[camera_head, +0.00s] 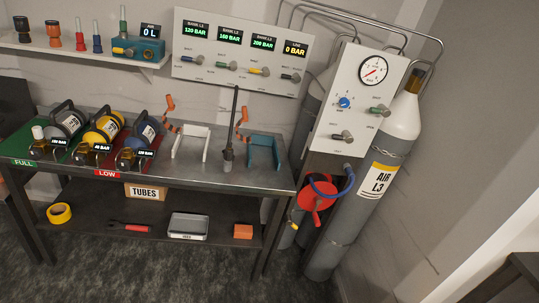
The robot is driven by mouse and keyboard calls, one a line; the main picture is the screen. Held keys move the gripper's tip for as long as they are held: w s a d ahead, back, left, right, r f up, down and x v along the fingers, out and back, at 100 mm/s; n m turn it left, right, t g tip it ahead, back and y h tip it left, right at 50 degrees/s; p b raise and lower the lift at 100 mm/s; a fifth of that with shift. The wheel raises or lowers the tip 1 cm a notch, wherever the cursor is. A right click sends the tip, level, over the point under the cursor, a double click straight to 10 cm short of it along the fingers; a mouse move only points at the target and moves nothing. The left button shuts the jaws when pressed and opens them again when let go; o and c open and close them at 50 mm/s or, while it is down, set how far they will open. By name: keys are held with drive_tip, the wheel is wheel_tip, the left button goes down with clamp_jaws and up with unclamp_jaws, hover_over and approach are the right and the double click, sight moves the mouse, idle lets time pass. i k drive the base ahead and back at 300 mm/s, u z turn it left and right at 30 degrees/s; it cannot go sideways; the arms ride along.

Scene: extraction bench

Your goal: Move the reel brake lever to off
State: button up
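A red hose reel (323,190) with blue hose (349,181) hangs low at the right end of the bench, in front of the gas cylinders. A small yellow-tipped part (294,226) shows at its lower left, and a short red part (316,217) points down below its hub. Either may be the brake lever; I cannot tell which, and no on or off marking is readable. My gripper is not in view, and nothing shows as held.
The steel bench (262,181) carries cylinders, brackets and an upright dark rod (232,120). A gauge panel (358,100) stands above the reel. A large grey cylinder (352,225) marked AIR L3 stands close on the reel's right. Open carpet (180,270) lies in front.

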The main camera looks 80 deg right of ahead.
sight(288, 219)
drive_tip(key=i, duration=2.35)
drive_tip(key=z, duration=3.9)
drive_tip(key=i, duration=1.25)
drive_tip(key=z, duration=0.05)
